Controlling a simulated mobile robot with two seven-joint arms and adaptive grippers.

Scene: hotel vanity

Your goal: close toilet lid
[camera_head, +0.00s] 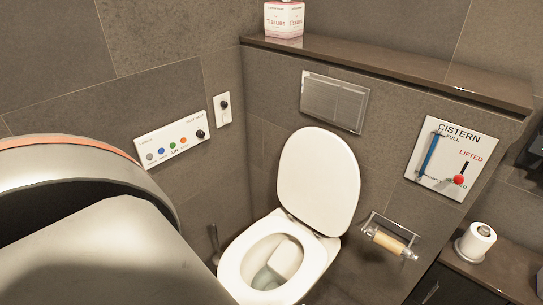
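The toilet lid (319,180) is white and stands raised, leaning back toward the wall below the flush plate. The toilet bowl with its seat ring (233,271) is below it, and the bowl's opening is uncovered. The bottom of the toilet is cut off by the picture's lower edge. A large grey and orange-edged arm part of mine fills the lower left. Neither gripper's fingers show in this view.
A flush plate (335,101) is on the wall under a ledge (390,72) holding a tissue box (284,19). A control panel (172,139) is at left. A paper holder (388,241), cistern panel (439,158) and spare roll (475,242) are at right.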

